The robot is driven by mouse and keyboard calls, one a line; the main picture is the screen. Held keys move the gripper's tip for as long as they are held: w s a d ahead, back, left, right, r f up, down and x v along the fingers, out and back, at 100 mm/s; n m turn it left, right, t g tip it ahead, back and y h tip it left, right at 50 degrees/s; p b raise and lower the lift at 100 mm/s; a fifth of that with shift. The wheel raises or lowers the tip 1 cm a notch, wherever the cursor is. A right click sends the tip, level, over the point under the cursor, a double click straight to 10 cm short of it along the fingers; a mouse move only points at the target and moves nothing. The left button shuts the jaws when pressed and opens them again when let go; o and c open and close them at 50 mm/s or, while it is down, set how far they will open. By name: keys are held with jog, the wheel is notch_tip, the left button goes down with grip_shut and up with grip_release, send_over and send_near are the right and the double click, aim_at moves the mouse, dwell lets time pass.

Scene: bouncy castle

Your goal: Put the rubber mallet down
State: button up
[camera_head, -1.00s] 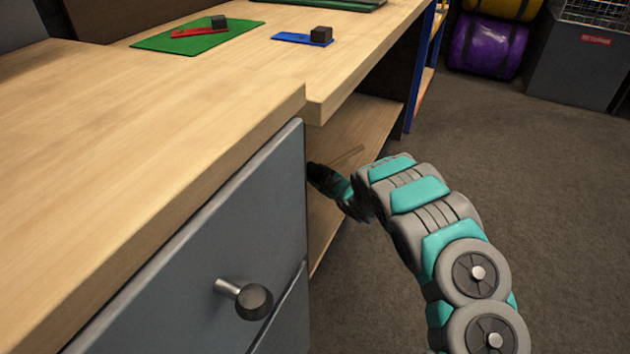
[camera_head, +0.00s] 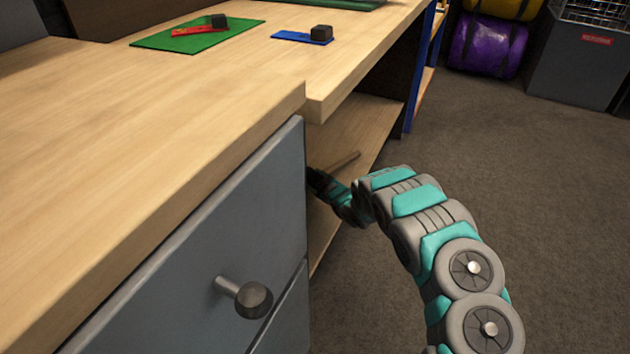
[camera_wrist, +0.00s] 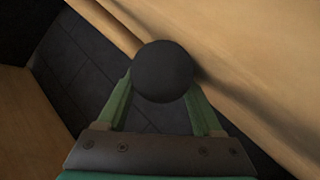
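The rubber mallet has a dark round head (camera_wrist: 162,70), and its wooden handle (camera_wrist: 107,24) runs to the upper left in the wrist view. The green fingers of my gripper (camera_wrist: 162,95) stand one on each side of the head and close in on it; the fingertips are hidden behind it. I cannot tell whether the mallet touches the shelf.
The grey drawer cabinet (camera_head: 210,255) with a round knob (camera_head: 253,300) stands close left of my arm. The wooden bench top (camera_head: 140,110) overhangs the shelf. On it lie a green mat (camera_head: 165,42) and a blue strip (camera_head: 290,38) with a dark block.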

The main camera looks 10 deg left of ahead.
jog(key=shift+o, duration=0.7)
jog(key=shift+r, duration=0.2)
jog(key=v, duration=1.2)
jog(key=w+d+r+m+h, duration=0.15)
jog(key=d+r+h, duration=0.25)
jog(key=d, duration=0.4)
jog(key=s+d+r+m+g+h, duration=0.2)
jog(key=s+d+r+m+h, duration=0.15)
jog(key=s+d+r, duration=0.35)
jog(key=s+d+r+m+g+h, duration=0.2)
jog(key=s+d+r+m+h, duration=0.25)
jog(key=d, duration=0.45)
jog(key=s+a+r+m+g+y, duration=0.1)
jog(key=s+a+r+g, duration=0.1)
jog(key=s, duration=1.3)
jog(key=s+a+r+m+g+y, duration=0.1)
jog(key=s+a+r+m+g, duration=0.1)
jog(key=s, duration=1.3)
jog(key=s+a+r+m+g+y, duration=0.2)
jog(key=s+g, duration=0.3)
jog(key=s, duration=1)
jog(key=shift+s+a+r+g, duration=0.2)
jog(key=shift+r+g, duration=0.2)
jog(key=shift+r, duration=0.4)
